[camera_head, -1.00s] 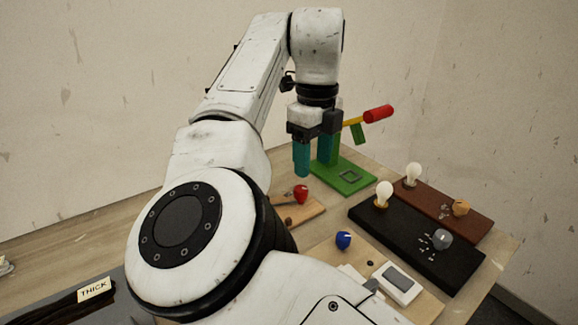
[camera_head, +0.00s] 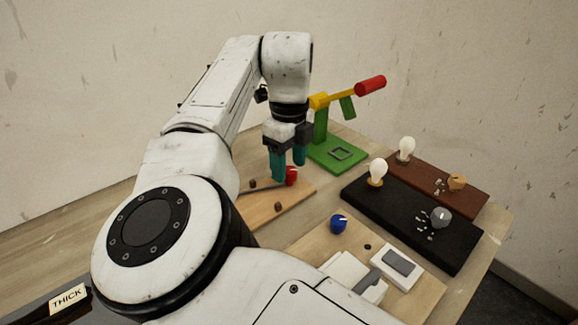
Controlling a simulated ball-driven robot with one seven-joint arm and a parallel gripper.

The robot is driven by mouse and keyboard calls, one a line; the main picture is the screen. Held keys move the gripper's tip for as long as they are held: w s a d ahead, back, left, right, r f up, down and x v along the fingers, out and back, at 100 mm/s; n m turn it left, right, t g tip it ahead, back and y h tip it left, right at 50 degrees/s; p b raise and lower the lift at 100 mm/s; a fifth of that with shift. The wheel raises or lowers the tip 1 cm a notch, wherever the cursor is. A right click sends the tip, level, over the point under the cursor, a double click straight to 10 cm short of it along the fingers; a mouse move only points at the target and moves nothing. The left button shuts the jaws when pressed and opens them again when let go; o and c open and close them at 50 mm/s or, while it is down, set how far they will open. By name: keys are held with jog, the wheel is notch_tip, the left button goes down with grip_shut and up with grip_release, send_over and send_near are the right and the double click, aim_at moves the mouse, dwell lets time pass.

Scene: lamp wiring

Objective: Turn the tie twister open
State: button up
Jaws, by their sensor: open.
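A red knob (camera_head: 292,176) stands on a wooden board (camera_head: 262,212) left of the table's middle; I take it to be the tie twister, though no label shows. My gripper (camera_head: 288,171) points down with its two teal fingers apart, at or just above the red knob. The fingers partly cover the knob, and I cannot tell whether they touch it or stand around it. Its pointer direction is hidden. A dark strand (camera_head: 258,191) lies along the board by the knob, between small brown posts.
A green press stand (camera_head: 338,155) with a red-handled lever (camera_head: 370,85) stands just behind to the right. A blue knob (camera_head: 338,223) and a white switch (camera_head: 396,262) sit on a front board. Black (camera_head: 400,225) and brown (camera_head: 440,186) lamp boards with bulbs lie right.

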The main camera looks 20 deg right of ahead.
jog(key=shift+f, duration=0.6)
jog(key=c, duration=1)
jog(key=shift+c, duration=0.2)
